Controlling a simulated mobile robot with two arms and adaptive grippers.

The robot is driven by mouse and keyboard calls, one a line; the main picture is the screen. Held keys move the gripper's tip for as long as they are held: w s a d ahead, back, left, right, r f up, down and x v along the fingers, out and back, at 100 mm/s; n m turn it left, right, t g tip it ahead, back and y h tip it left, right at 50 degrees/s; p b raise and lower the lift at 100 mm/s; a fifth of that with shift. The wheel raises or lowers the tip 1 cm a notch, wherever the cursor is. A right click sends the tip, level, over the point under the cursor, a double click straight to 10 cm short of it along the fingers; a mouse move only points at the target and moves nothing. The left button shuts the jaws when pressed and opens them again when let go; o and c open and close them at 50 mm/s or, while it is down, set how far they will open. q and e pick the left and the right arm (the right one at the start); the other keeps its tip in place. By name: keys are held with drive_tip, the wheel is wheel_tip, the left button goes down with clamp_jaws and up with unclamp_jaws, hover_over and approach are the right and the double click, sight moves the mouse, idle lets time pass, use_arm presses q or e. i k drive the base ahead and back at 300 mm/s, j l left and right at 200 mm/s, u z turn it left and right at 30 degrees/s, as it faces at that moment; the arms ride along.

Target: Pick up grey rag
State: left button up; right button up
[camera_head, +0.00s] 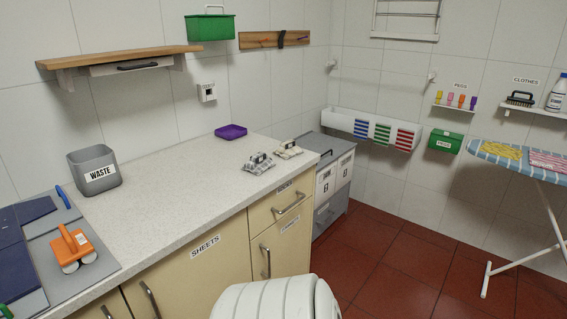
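Two small crumpled cloths with dark handles on top lie side by side near the far right end of the white-speckled counter (165,200). The nearer left one looks greyer, a grey rag (259,166). The other is a paler, beige-looking cloth (290,152) just to its right and behind. Neither of my grippers shows. Only a rounded white part of my own body shows at the bottom centre, below the counter's front edge.
A purple tray (230,131) sits behind the cloths. The counter between is clear. A grey cabinet (330,160) adjoins the right end; an ironing board (510,163) stands far right.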

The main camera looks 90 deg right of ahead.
sight(260, 162)
drive_tip(key=z, duration=2.6)
drive_tip(key=i+l+u, duration=0.15)
drive_tip(key=i+l, duration=0.2)
drive_tip(key=i+l+u, duration=0.1)
drive_tip(key=i+l, duration=0.2)
drive_tip(key=l, duration=0.2)
drive_tip(key=i+l+u, duration=0.15)
drive_tip(key=i+l, duration=0.15)
drive_tip(key=l, duration=0.15)
